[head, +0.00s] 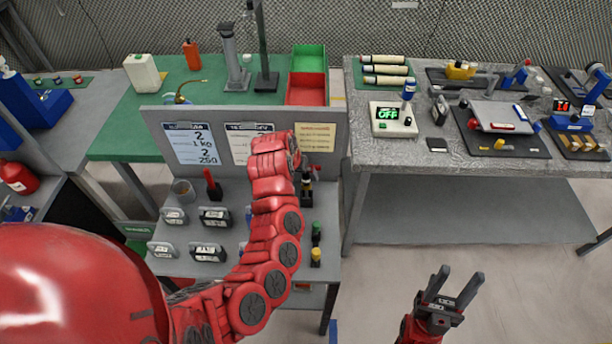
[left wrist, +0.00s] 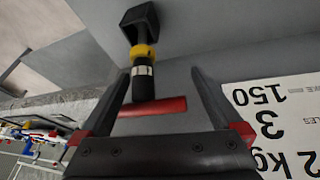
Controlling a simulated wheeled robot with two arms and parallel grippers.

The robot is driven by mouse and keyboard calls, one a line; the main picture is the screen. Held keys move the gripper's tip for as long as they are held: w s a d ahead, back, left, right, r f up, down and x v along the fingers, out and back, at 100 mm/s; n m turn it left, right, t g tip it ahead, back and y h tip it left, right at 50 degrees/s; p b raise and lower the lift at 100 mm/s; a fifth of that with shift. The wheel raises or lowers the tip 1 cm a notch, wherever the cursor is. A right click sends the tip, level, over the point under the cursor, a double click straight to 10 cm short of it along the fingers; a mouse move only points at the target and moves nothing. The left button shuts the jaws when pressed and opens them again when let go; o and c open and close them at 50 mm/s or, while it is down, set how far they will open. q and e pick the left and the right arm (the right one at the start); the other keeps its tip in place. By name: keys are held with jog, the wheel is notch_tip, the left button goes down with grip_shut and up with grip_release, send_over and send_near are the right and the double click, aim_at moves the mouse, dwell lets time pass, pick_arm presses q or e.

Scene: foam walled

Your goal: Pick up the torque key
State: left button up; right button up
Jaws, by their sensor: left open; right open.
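The torque key appears to be the upright tool with a red crossbar (left wrist: 152,107), a dark shaft with white and yellow bands, and a black block-like end. In the head view its dark shaft (head: 306,186) shows at the right of the grey bench, partly hidden by my left wrist. My left gripper (left wrist: 160,73) is open, with its fingers on either side of the tool; I cannot tell whether they touch it. In the head view its fingers are hidden by the wrist. My right gripper (head: 460,272) is open and empty above the floor at lower right.
A grey upright panel (head: 325,165) with printed sheets stands behind the tool. Green-topped (head: 316,228) and yellow-topped (head: 315,257) items stand in front of it. Several weights sit left of my arm. A cluttered grey table (head: 430,155) stands at right, with open floor before it.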

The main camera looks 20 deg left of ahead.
pick_arm(q)
jog(key=shift+x, duration=1.3)
jog(key=c, duration=1.3)
jog(key=shift+w+r, duration=0.1)
jog(key=shift+r, duration=0.05)
